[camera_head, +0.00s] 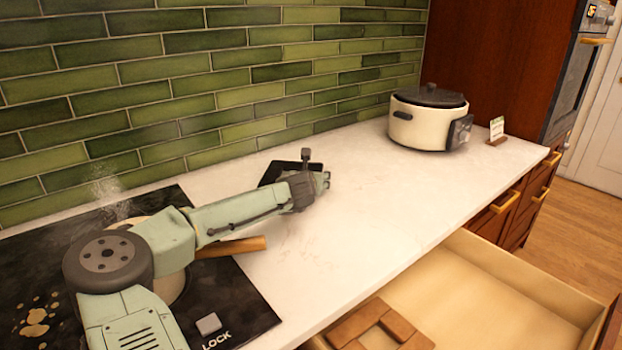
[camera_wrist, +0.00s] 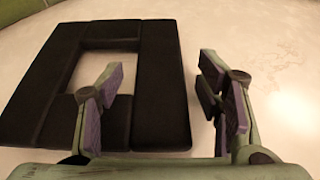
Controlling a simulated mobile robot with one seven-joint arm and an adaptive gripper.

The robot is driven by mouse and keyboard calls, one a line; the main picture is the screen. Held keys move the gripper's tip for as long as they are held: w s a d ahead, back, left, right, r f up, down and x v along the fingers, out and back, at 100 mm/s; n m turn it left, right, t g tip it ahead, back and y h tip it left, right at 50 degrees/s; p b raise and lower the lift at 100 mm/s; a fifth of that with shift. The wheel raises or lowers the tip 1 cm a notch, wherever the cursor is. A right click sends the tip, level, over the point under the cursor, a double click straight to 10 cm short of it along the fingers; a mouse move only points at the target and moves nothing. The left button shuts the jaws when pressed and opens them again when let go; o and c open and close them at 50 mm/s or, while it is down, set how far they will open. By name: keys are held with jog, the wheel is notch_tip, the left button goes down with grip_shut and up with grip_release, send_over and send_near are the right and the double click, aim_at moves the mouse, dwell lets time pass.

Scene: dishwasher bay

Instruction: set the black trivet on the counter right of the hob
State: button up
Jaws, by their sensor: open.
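The black trivet (camera_head: 277,172) lies flat on the white counter (camera_head: 350,200), right of the black hob (camera_head: 232,300) and near the tiled wall. My arm hides part of it in the head view. In the wrist view the trivet (camera_wrist: 162,115) is a square frame with a rectangular opening. My gripper (camera_head: 322,181) is low over the trivet. In the wrist view my gripper (camera_wrist: 163,80) is open, with one finger by the opening and the other past the trivet's right edge, over bare counter. One bar shows between the fingers, and they look apart from it.
A pan with a wooden handle (camera_head: 231,247) sits steaming on the hob, mostly behind my arm. A cream cooker (camera_head: 418,123) and a small card (camera_head: 496,130) stand at the far right. An open drawer (camera_head: 480,300) below holds a wooden piece (camera_head: 375,328). The middle counter is clear.

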jog(key=shift+r, duration=0.1)
jog(key=b+v, duration=0.2)
jog(key=v, duration=0.8)
jog(key=shift+s+a, duration=0.1)
jog(key=shift+s, duration=0.15)
jog(key=shift+s+r, duration=0.35)
jog(key=shift+s, duration=0.3)
